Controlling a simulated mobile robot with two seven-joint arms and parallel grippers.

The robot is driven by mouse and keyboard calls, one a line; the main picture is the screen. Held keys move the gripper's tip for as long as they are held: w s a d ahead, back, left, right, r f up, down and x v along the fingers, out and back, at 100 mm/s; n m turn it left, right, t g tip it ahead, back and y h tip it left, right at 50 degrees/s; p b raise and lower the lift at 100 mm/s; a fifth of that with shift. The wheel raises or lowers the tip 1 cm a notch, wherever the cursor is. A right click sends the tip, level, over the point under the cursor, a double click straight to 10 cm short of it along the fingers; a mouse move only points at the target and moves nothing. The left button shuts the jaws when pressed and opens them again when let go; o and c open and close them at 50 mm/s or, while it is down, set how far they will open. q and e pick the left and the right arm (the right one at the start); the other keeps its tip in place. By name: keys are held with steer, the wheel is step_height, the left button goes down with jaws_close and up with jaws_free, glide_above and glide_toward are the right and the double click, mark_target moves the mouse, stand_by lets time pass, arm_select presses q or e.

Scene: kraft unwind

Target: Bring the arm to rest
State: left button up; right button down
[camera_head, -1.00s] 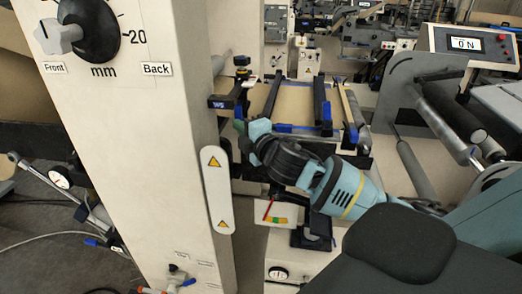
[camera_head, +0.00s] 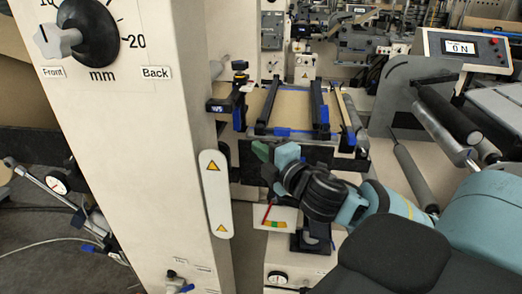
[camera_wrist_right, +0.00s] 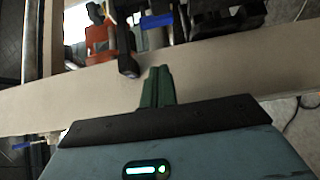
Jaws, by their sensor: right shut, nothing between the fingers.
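My right arm (camera_head: 380,200) comes in from the lower right in the head view. Its right gripper (camera_head: 260,151) has green fingers and sits in front of the near edge of the machine's web table (camera_head: 292,108). In the right wrist view the green fingers of the right gripper (camera_wrist_right: 158,80) are pressed together with nothing between them. Beyond them is a pale beam (camera_wrist_right: 225,82); I cannot tell whether the tips touch it. My left gripper is not in view.
A tall pale column (camera_head: 150,140) with a black dial (camera_head: 88,32) stands left of the gripper. Rollers (camera_head: 448,115) and a display panel (camera_head: 464,48) reading ON are at the right.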

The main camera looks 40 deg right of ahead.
stand_by(0.3)
steer(key=s+a+f+m+g+y, duration=0.1)
steer(key=s+a+f+m+g, duration=0.15)
steer(key=f, duration=0.55)
steer(key=s+a+f+m+g, duration=0.15)
steer(key=s+f, duration=0.25)
steer(key=f, duration=0.5)
steer(key=s+a+f+m+g+y, duration=0.1)
steer(key=s+a+f+m, duration=0.15)
steer(key=f, duration=0.55)
steer(key=s+a+f+m+g, duration=0.1)
steer(key=s+a+f+m, duration=0.2)
steer(key=s+f, duration=0.2)
steer(key=s+a+f+m+g, duration=0.1)
steer(key=s+a+f+m, duration=0.1)
steer(key=s+f, duration=0.3)
steer(key=s+a+f+m+g+y+p, duration=0.1)
steer(key=s+a+f, duration=0.4)
steer(key=s, duration=0.5)
steer(key=m+g, duration=0.1)
steer(key=m, duration=0.1)
steer(key=shift+s+f+m, duration=0.25)
steer(key=shift+f+m, duration=0.1)
steer(key=shift+f, duration=0.05)
